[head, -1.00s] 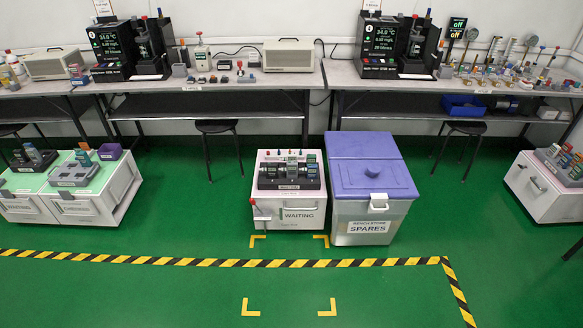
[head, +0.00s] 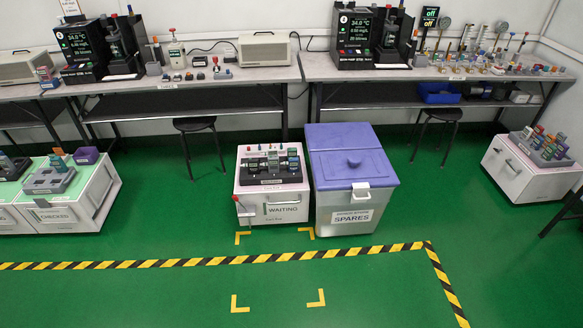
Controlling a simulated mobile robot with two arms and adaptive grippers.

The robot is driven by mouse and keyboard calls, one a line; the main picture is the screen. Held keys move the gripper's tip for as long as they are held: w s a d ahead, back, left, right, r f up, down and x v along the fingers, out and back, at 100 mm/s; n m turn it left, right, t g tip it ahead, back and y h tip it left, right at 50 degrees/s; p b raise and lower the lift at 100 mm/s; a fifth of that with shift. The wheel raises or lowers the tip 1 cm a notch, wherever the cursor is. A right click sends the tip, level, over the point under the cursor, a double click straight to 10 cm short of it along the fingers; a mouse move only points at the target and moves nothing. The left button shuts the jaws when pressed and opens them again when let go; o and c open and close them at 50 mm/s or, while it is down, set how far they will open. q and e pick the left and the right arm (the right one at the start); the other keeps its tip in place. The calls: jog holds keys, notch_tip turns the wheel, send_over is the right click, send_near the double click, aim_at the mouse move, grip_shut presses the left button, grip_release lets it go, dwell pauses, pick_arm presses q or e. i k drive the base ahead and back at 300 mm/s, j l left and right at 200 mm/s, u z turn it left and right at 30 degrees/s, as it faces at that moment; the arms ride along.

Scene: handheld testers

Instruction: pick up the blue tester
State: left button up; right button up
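Several small handheld testers stand in a dark rack (head: 270,180) on top of the white cart labelled WAITING (head: 283,211), at the middle of the head view. Their faces look green, teal and dark; they are too small for me to tell for sure which one is blue. More coloured testers stand in a grey rack (head: 540,150) on the white cart (head: 510,176) at the right. A grey holder (head: 48,181) with an orange-topped item sits on the CHECKED cart (head: 60,215) at the left. Neither of my grippers is in view.
A grey SPARES bin (head: 352,205) with a purple lid stands close against the right side of the WAITING cart. Long benches with instruments run along the back wall, with black stools (head: 200,125) before them. Green floor (head: 430,205) is clear around a yellow-black striped line (head: 170,262).

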aim_at(293, 164)
jog(key=i+l+u, duration=0.15)
jog(key=i, duration=0.4)
jog(key=i+l+u, duration=0.1)
jog(key=i+l, duration=0.3)
jog(key=i, duration=0.1)
